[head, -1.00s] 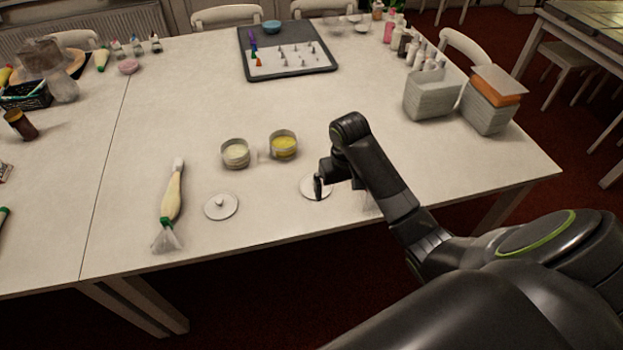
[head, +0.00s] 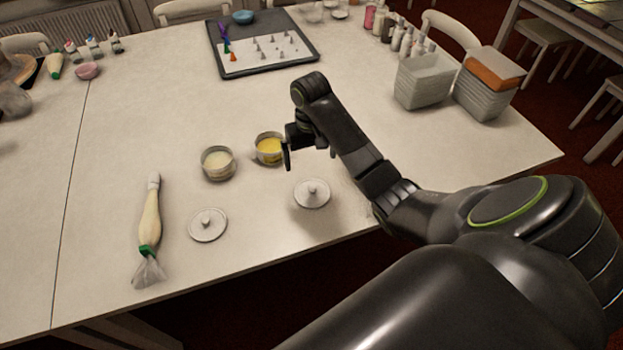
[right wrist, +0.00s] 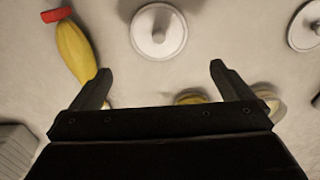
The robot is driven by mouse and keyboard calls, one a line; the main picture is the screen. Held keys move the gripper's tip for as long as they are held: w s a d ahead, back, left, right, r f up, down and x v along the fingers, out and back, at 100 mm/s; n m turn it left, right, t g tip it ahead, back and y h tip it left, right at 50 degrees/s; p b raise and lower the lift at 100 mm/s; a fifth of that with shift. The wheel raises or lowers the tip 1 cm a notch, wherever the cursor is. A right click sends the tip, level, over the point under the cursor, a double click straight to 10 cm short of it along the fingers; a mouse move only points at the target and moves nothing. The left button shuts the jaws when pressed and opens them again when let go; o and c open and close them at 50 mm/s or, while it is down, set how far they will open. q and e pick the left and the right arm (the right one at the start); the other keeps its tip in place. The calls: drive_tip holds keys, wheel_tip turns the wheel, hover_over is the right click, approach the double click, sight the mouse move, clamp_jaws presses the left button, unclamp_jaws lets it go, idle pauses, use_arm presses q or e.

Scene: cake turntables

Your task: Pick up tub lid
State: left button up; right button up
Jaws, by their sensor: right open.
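Two round white lids with small knobs lie flat on the table. The right lid (head: 312,194) is in front of the yellow-filled tub (head: 269,149); the left lid (head: 208,225) is in front of the cream-filled tub (head: 218,163). Both tubs are uncovered. My right gripper (head: 310,155) is open and empty, above the table beyond the right lid and beside the yellow tub. In the right wrist view, the right lid (right wrist: 158,32) lies past the open fingertips, roughly centred between them, and the left lid (right wrist: 306,26) is at the upper right. My left gripper is out of view.
A piping bag (head: 150,225) lies left of the lids. A yellow bag with a red end (right wrist: 75,50) shows in the right wrist view. Two ribbed containers (head: 424,82) stand at the right; a dark tray (head: 262,66) lies farther back. The table's middle is clear.

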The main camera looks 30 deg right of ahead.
sight(312, 188)
drive_tip(key=f+b, duration=0.7)
drive_tip(key=f, duration=0.1)
drive_tip(key=shift+s+f, duration=0.1)
drive_tip(key=shift+s, duration=0.1)
drive_tip(key=shift+s+f+b, duration=0.15)
drive_tip(key=shift+f+b, duration=0.3)
drive_tip(key=shift+f, duration=1.8)
drive_tip(key=c, duration=0.6)
